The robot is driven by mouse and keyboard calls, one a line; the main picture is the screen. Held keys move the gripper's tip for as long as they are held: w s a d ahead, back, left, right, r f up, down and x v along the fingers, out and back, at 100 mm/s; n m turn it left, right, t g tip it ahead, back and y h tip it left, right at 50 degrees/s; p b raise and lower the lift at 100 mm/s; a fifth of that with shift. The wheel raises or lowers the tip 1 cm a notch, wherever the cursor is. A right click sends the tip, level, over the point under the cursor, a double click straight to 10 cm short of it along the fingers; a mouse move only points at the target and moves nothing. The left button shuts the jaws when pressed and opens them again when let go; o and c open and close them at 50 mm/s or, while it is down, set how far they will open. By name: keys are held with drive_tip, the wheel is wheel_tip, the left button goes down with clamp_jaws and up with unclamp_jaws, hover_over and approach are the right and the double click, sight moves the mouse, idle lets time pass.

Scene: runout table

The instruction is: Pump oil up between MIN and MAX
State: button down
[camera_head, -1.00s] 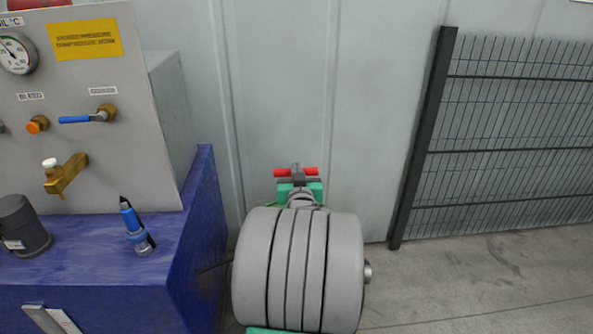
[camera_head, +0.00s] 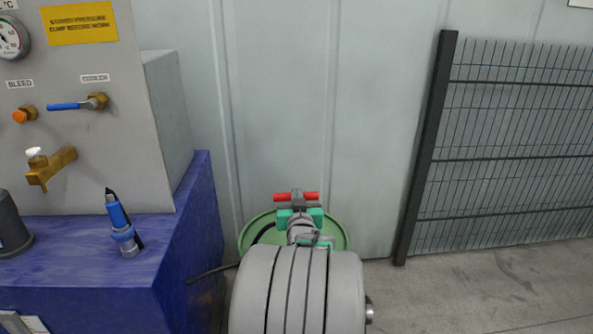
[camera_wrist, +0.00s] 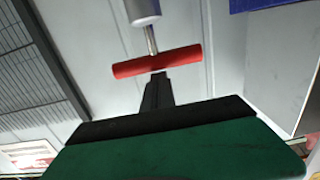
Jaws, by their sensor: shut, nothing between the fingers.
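A red T-handle (camera_head: 311,196) stands over a green drum (camera_head: 255,229) in the head view, behind my arm. The handle also shows in the wrist view (camera_wrist: 185,60), on a thin metal rod (camera_wrist: 150,40) that meets a grey cylinder (camera_wrist: 143,8). My gripper (camera_head: 297,194) overlaps the middle of the handle in the head view. In the wrist view, the dark fingers of my gripper (camera_wrist: 157,78) are shut, empty, and end right at the handle's middle. Whether they touch it, I cannot tell. No MIN or MAX marks show.
A blue bench (camera_head: 185,240) stands at left with a grey panel (camera_head: 140,140) bearing a gauge, brass tap and blue-handled valve. A blue-grey tool (camera_head: 120,225) stands on it. A dark hose (camera_head: 212,270) runs low beside the bench. A mesh fence (camera_head: 510,150) is at right, with bare floor before it.

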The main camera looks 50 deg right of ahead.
drive_tip(key=shift+a+f, duration=0.1)
drive_tip(key=shift+f, duration=0.4)
drive_tip(key=s+a+r+p, duration=0.1)
drive_tip(key=s+a+r, duration=0.4)
drive_tip(key=s+a, duration=0.2)
drive_tip(key=shift+a+r, duration=0.2)
drive_tip(key=shift+a, duration=0.3)
drive_tip(key=shift+f, duration=0.1)
idle(0.8)
wheel_tip(320, 180, up, 7)
drive_tip(key=w+d+t+h+b, duration=0.1)
drive_tip(key=d+b, duration=0.1)
drive_tip(key=b, duration=0.3)
drive_tip(key=shift+w+h+b, duration=0.25)
drive_tip(key=shift+h+b, duration=0.05)
drive_tip(key=shift+b, duration=0.05)
